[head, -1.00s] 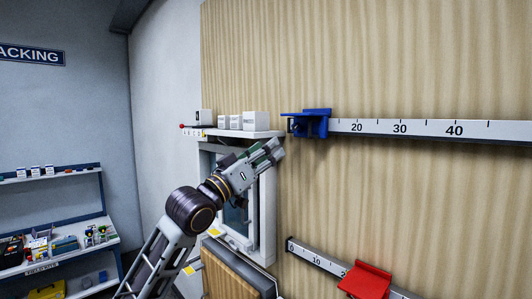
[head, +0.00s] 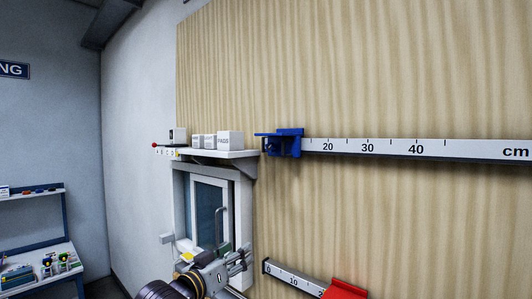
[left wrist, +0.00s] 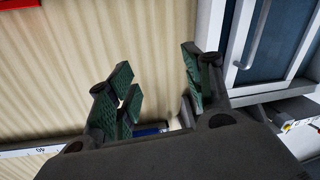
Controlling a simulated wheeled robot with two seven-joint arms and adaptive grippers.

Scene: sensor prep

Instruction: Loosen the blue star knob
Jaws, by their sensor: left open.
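A blue slider (head: 284,143) sits at the left end of the upper white scale rail (head: 420,149), left of the 20 mark. I cannot make out a star-shaped knob on it at this size. My left gripper (head: 242,257) is low in the head view, below and left of the blue slider and well apart from it, in front of the window's lower part. In the left wrist view my gripper (left wrist: 157,95) has its green-padded fingers spread, with nothing between them. A small blue patch (left wrist: 150,129) shows beyond the gripper body, mostly hidden. My right gripper is not in view.
A lower scale rail (head: 292,278) carries a red slider (head: 344,290). A white shelf (head: 228,155) with several small boxes juts out left of the blue slider, above a window (head: 209,208) with a handle. The wooden panel (head: 400,70) above the upper rail is bare.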

